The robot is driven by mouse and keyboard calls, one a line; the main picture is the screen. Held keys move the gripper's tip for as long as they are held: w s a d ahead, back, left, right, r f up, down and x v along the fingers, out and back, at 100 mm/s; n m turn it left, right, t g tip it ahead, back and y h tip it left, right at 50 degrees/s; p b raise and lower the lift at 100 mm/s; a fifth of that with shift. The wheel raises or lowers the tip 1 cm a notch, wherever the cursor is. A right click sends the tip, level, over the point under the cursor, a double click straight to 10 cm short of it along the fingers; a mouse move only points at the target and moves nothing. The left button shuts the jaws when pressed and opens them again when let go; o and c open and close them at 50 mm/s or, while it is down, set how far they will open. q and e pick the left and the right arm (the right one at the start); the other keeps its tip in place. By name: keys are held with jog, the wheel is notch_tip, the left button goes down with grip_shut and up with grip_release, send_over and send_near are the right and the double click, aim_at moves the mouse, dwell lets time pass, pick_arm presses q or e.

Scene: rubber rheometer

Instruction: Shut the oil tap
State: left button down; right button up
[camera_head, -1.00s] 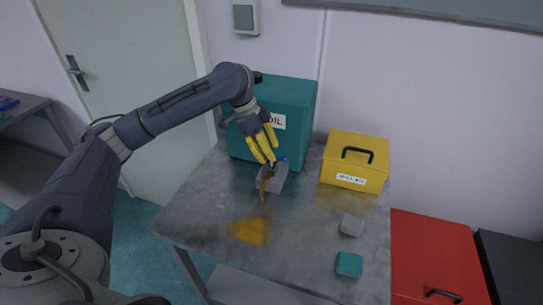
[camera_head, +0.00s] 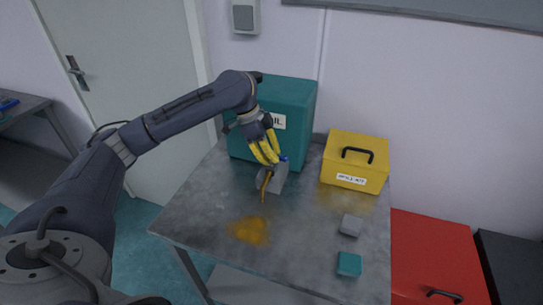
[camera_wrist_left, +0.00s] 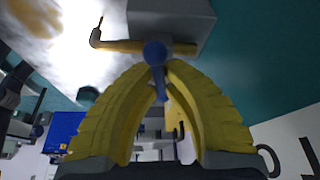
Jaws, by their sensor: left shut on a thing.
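The teal oil tank (camera_head: 298,110) with a white label stands at the back of the table. Its tap has a small blue handle (camera_head: 284,158), above a grey block (camera_head: 277,178). A brown spout or streak (camera_head: 265,182) hangs down in front of the block. My left gripper (camera_head: 270,160) is at the tap, with yellow fingers pointing down. In the left wrist view, the fingers (camera_wrist_left: 158,66) close around the blue handle (camera_wrist_left: 155,54), which sits on a brass pipe (camera_wrist_left: 121,46) by the grey block (camera_wrist_left: 172,16). My right gripper is not seen.
An amber oil puddle (camera_head: 250,230) lies on the grey table (camera_head: 205,207). A yellow spill-kit box (camera_head: 358,161) stands right of the tank. A grey block (camera_head: 351,225) and a teal block (camera_head: 349,264) lie near the right edge. A red box (camera_head: 435,255) stands beyond it.

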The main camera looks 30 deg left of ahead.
pick_arm(q)
jog(key=shift+m+g, duration=0.5)
jog(key=shift+m, duration=0.7)
jog(key=c, duration=1.5)
grip_release()
jog(key=v, duration=1.2)
jog(key=shift+a, duration=0.1)
